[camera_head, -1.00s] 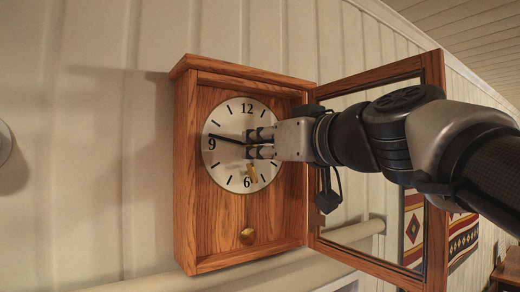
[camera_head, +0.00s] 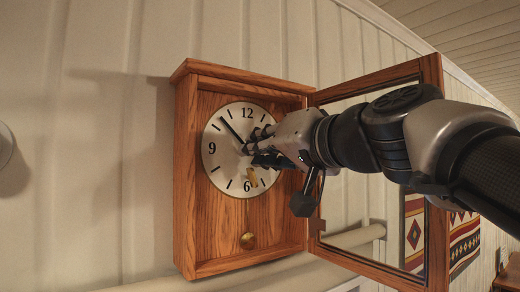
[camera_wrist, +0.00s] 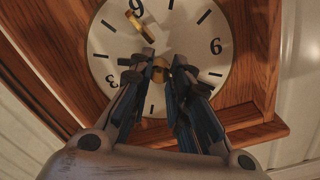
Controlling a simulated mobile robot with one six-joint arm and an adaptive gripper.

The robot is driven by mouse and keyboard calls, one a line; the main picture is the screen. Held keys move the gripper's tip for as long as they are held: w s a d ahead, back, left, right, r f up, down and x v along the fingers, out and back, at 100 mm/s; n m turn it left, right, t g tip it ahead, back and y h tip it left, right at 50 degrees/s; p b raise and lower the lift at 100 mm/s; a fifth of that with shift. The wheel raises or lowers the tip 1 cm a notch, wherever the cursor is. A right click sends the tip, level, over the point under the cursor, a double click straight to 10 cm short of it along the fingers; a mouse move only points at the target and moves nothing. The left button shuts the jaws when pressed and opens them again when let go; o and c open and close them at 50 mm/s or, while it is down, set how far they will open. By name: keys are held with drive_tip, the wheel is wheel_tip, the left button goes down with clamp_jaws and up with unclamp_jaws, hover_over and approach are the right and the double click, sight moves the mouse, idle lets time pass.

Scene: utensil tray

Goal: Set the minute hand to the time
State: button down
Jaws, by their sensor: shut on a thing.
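The wall clock's white dial (camera_head: 222,170) sits in a wooden case; in the wrist view the dial (camera_wrist: 105,45) appears upside down. A long dark hand (camera_head: 231,129), the minute hand, points between 10 and 11. My gripper (camera_head: 256,147) reaches in from the right and covers the 3 side. In the wrist view my gripper (camera_wrist: 160,66) has its fingertips closed around a small brass-coloured knob (camera_wrist: 160,72) at the dial's centre. A brass-coloured piece (camera_head: 253,176) lies near the 6.
The glazed clock door (camera_head: 432,180) stands open to the right, behind my arm. A pale rail (camera_head: 355,238) runs along the wall.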

idle(0.3)
drive_tip(key=c, duration=1.5)
unclamp_jaws()
drive_tip(key=shift+o, duration=0.2)
drive_tip(key=v, duration=1.2)
